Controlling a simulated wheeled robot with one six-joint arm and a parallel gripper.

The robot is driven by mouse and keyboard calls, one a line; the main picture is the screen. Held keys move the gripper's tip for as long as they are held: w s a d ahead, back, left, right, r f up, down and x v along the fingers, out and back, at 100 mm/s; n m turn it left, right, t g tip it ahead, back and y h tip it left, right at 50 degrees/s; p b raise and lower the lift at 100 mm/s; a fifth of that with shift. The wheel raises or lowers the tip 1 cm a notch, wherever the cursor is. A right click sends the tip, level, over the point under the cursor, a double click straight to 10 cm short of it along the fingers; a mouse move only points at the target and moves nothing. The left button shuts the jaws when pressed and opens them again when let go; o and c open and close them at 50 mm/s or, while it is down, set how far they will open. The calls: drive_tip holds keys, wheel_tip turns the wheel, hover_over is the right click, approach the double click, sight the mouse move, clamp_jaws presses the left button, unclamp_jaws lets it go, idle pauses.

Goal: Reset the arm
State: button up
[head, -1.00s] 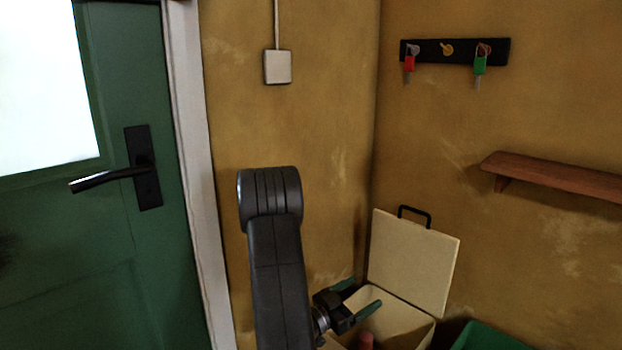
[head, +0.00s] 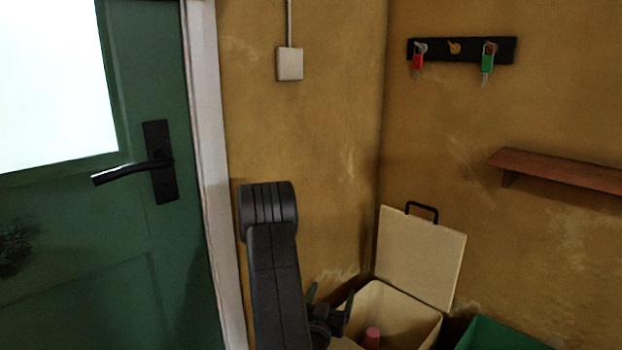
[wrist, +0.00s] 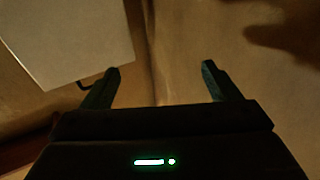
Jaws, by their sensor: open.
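My arm rises in the lower middle of the head view, a dark grey link with a rounded joint on top. My gripper (head: 330,300) is low beside it, partly behind the arm, just left of the open cream box (head: 437,322). In the wrist view my gripper (wrist: 160,82) has its two green fingers spread wide apart with nothing between them. Behind the fingers is bare ochre wall.
The cream box's lid (head: 420,256) stands open against the corner, and a red object (head: 372,338) lies inside. A green bin (head: 500,336) is at the lower right. A wooden shelf (head: 560,170) and a key rack (head: 460,50) are on the right wall. A green door (head: 150,260) is at left.

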drive_tip(key=a+f+n+y+b, duration=0.3)
drive_tip(key=a+f+y+b, duration=0.2)
drive_tip(key=f, duration=0.4)
drive_tip(key=shift+s+a+n+t+y+b, duration=0.15)
drive_tip(key=shift+s+n+t+y+b, duration=0.2)
drive_tip(key=shift+y, duration=0.45)
